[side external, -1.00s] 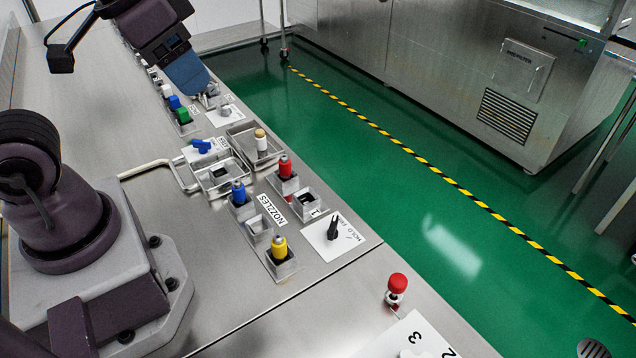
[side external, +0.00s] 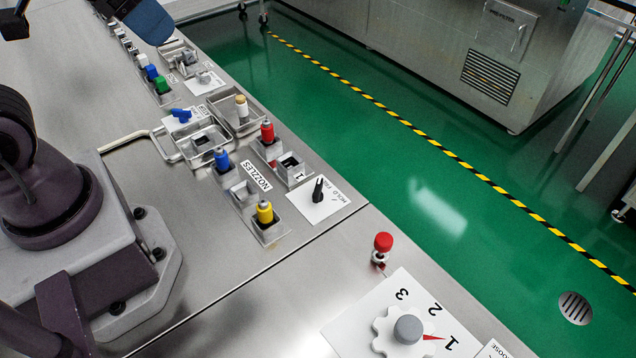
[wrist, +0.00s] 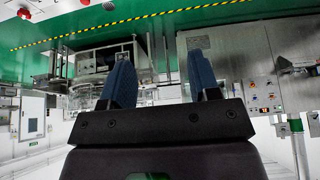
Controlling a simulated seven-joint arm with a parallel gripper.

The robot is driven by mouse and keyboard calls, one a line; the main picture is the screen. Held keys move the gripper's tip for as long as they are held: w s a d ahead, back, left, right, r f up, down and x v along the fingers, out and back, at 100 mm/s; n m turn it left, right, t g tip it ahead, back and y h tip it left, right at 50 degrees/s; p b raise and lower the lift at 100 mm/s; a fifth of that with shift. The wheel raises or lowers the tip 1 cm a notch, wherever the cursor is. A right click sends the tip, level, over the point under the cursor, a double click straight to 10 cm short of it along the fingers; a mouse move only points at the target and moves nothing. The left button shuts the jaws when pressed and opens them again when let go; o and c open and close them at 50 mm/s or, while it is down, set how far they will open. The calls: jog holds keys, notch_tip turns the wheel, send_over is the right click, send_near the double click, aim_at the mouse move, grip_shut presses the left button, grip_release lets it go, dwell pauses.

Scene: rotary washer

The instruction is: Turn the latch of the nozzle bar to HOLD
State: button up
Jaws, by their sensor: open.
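The black latch knob (side external: 318,190) stands on a white plate (side external: 327,203) marked HOLD, beside the NOZZLES label, near the counter's far edge. Which mark it points to is too small to tell. The nozzle bar holds red (side external: 267,132), blue (side external: 221,160) and yellow (side external: 264,212) nozzles in metal sockets. My gripper (side external: 150,22) is at the top left of the side view, well away from the latch and partly cut off by the frame. In the wrist view my gripper (wrist: 160,85) is open, with two blue fingers apart and nothing between them.
A red knob (side external: 382,243) and a numbered dial (side external: 405,330) lie towards the front. A blue lever (side external: 181,115), metal trays (side external: 238,112) and a bent metal handle (side external: 150,140) stand farther back.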

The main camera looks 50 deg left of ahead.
jog(key=shift+f, duration=0.1)
jog(key=shift+c, duration=1.3)
jog(key=n+g, duration=0.6)
jog(key=n, duration=0.2)
send_near(318, 187)
notch_tip(318, 187, down, 9)
jog(key=shift+s+f, duration=0.15)
jog(key=shift+f, duration=0.05)
grip_shut()
